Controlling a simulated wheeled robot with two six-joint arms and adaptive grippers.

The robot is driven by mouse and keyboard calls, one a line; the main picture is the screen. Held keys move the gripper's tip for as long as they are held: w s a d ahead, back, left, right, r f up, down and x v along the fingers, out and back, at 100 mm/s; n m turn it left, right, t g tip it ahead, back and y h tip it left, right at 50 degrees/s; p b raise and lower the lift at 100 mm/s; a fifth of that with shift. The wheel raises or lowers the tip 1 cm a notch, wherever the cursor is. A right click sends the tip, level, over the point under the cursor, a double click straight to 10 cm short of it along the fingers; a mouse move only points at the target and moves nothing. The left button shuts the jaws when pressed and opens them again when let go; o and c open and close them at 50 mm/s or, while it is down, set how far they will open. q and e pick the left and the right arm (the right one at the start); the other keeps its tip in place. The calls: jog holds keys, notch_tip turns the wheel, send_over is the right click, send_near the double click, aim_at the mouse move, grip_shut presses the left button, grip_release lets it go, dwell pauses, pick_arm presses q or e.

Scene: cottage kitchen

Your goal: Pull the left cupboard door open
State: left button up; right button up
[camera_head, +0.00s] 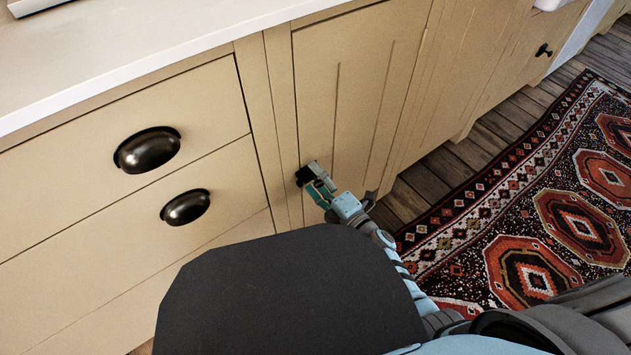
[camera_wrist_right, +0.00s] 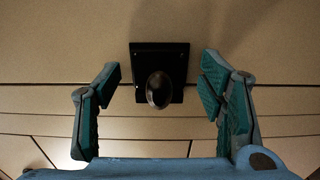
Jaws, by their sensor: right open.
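The left cupboard door (camera_head: 365,75) is cream wood with vertical grooves, right of the drawers in the head view, and looks closed. Its dark oval knob (camera_wrist_right: 160,89) sits on a square black backplate (camera_wrist_right: 160,56) in the wrist view. My right gripper (camera_head: 314,180) is at the door's left edge, largely covering the knob in the head view. In the wrist view its fingers (camera_wrist_right: 160,80) are open, one on each side of the knob, with a visible gap on both sides. My left gripper is not in view.
Drawers with dark cup handles (camera_head: 148,150) are left of the door, under a pale worktop (camera_head: 130,40). Another small black knob (camera_head: 543,50) shows at the far right. A patterned red rug (camera_head: 535,270) lies on the plank floor (camera_head: 425,175).

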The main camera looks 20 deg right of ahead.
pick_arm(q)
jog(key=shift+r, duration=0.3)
pick_arm(e)
jog(key=shift+w+a, duration=0.1)
jog(key=shift+w, duration=0.15)
jog(key=shift+c, duration=0.5)
grip_shut()
jog(key=shift+s, duration=0.15)
